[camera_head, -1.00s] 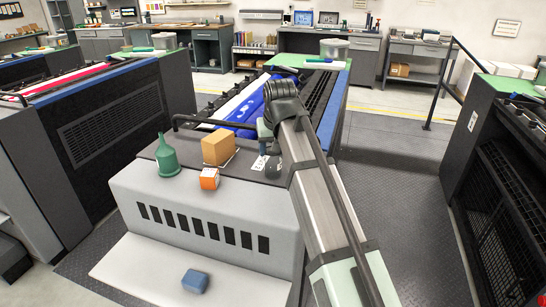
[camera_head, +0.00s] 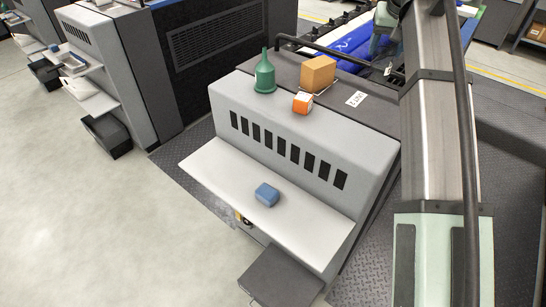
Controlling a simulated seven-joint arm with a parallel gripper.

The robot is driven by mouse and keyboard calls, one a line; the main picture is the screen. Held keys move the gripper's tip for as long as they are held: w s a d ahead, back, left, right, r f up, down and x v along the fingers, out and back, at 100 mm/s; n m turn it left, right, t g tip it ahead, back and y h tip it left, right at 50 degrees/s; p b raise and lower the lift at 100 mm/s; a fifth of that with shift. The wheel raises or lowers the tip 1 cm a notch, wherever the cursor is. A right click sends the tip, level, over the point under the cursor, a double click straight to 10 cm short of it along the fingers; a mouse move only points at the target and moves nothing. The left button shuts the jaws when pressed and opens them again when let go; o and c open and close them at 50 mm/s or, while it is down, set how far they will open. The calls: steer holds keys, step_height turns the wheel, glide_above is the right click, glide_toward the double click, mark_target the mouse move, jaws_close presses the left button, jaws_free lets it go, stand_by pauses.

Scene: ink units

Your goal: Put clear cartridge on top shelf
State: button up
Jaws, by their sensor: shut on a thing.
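My gripper (camera_head: 386,68) is partly in view at the upper right, beside my arm and above the dark deck of the near press. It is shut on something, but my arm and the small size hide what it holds. I cannot make out a clear cartridge anywhere else. The near press has a white ledge (camera_head: 225,178) along its front, with a blue block (camera_head: 267,194) on it. A lower dark step (camera_head: 280,280) sits below. I cannot tell which of these levels is the top shelf.
On the press top stand a green funnel-shaped bottle (camera_head: 264,75), a tan box (camera_head: 318,74) and an orange-and-white box (camera_head: 302,103). A black rail (camera_head: 310,46) runs behind them. At the left, another unit has shelves (camera_head: 85,90) with items. The floor between is clear.

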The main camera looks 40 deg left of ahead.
step_height(320, 180, up, 4)
steer(key=s+a+n+g+y, duration=0.2)
steer(key=s+a+n, duration=0.6)
steer(key=s+a, duration=1.75)
step_height(320, 180, down, 37)
steer(key=s+d, duration=0.1)
steer(key=shift+s+d, duration=0.15)
steer(key=shift+d, duration=0.1)
steer(key=shift+f, duration=0.2)
steer(key=o, duration=1.4)
steer(key=shift+o, duration=0.2)
steer(key=shift+r, duration=0.15)
